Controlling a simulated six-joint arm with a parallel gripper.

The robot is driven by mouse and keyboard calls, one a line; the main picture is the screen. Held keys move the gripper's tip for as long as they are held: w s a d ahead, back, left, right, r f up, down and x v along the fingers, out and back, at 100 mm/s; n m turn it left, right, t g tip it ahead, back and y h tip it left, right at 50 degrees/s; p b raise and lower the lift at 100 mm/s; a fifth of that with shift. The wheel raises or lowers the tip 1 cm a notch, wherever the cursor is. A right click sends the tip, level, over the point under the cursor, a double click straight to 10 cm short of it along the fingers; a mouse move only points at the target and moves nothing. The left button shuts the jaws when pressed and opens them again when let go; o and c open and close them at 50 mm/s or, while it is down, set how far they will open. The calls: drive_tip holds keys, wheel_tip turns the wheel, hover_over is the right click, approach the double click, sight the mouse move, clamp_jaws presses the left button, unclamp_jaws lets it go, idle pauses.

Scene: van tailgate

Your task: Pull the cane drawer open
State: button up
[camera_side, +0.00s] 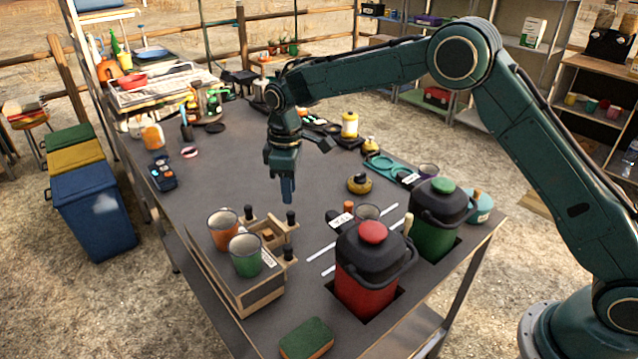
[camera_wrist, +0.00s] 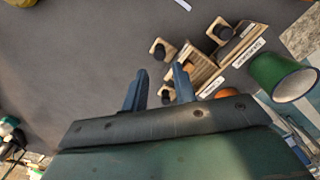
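A small wooden drawer unit (camera_side: 254,290) stands on the grey table, with several dark round knobs on its far side. In the wrist view its knobbed wooden parts (camera_wrist: 205,75) and white labels show; I cannot read which drawer is cane. One dark knob (camera_wrist: 158,51) is beyond my fingertips and another (camera_wrist: 168,97) shows between my fingers, lower down. My gripper (camera_side: 287,198) points down above the table by the knob side of the unit. In the wrist view my gripper (camera_wrist: 160,78) has two blue fingers apart, with nothing visibly held.
An orange mug (camera_side: 223,230) and a green mug (camera_side: 245,256) stand on the unit. A red-lidded canister (camera_side: 366,270) and green-lidded canister (camera_side: 436,220) stand to the right, a sponge (camera_side: 306,338) in front.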

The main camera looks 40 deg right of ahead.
wheel_tip(320, 180, up, 7)
drive_tip(key=shift+f, duration=0.15)
idle(0.5)
drive_tip(key=s+d+r+m+t, duration=0.2)
drive_tip(key=s+d+r, duration=0.3)
drive_tip(key=s+r, duration=0.3)
drive_tip(key=s+d+r+m+t, duration=0.1)
drive_tip(key=s+d+r+m, duration=0.2)
drive_tip(key=s+d+r, duration=0.5)
drive_tip(key=s+f+m+t, duration=0.1)
drive_tip(key=s+f+m, duration=0.1)
drive_tip(key=s, duration=0.9)
drive_tip(key=s+f+m+t, duration=0.1)
drive_tip(key=s+f+m, duration=0.1)
drive_tip(key=s, duration=0.9)
drive_tip(key=shift+d+f+t, duration=0.3)
drive_tip(key=shift+d+f, duration=0.15)
drive_tip(key=shift+f, duration=0.4)
